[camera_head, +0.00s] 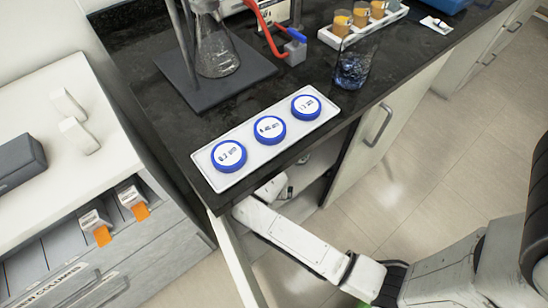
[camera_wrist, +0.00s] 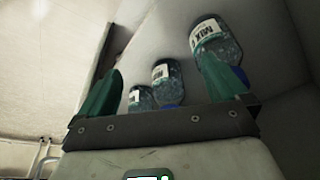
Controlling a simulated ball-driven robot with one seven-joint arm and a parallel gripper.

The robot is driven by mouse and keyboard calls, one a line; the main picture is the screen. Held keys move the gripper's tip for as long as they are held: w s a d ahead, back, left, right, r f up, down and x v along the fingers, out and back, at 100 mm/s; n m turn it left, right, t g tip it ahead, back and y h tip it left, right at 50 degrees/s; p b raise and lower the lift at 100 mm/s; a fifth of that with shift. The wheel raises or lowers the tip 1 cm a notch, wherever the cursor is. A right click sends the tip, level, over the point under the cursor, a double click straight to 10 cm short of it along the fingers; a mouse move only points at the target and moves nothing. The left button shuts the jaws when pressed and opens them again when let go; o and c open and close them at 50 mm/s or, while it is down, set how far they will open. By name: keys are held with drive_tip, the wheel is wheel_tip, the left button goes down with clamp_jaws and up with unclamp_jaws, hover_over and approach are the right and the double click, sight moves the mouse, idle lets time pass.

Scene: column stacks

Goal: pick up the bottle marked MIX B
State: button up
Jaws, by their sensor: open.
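Three clear bottles with blue caps and white labels stand in a row in the wrist view, inside the cabinet, and appear tipped by the camera's angle. The nearest bottle (camera_wrist: 217,45) is at right and its label reads MIX with an unclear last letter. The middle bottle (camera_wrist: 168,85) and the left bottle (camera_wrist: 141,98) have labels too small to read, so I cannot tell which is MIX B. My gripper (camera_wrist: 160,65) is open, with its green fingers apart. Its right finger overlaps the nearest bottle in view; contact is unclear. In the head view the cabinet hides most of it.
My arm reaches into the open cabinet (camera_head: 312,178) below the black counter (camera_head: 150,105). A white tray (camera_head: 245,178) with three blue-lidded containers lies near the counter's edge. A beaker (camera_head: 355,68) and a flask on a stand (camera_head: 217,55) are behind. Drawers stand at left.

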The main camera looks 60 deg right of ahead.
drive_tip(key=w+d, duration=0.2)
drive_tip(key=d, duration=0.1)
drive_tip(key=w+d, duration=0.1)
drive_tip(key=d, duration=0.2)
drive_tip(key=w+d, duration=0.2)
drive_tip(key=d, duration=0.1)
drive_tip(key=shift+w+d+r, duration=0.3)
drive_tip(key=shift+w+d, duration=0.05)
drive_tip(key=shift+d, duration=0.05)
drive_tip(key=shift+d+b+x, duration=0.15)
drive_tip(key=shift+b+x, duration=0.3)
drive_tip(key=shift+x, duration=0.85)
drive_tip(key=shift+d+b+x, duration=0.15)
drive_tip(key=shift+b+x, duration=0.25)
drive_tip(key=shift+x, duration=0.95)
drive_tip(key=shift+w+r, duration=0.2)
drive_tip(key=shift+c, duration=0.3)
drive_tip(key=c, duration=1.3)
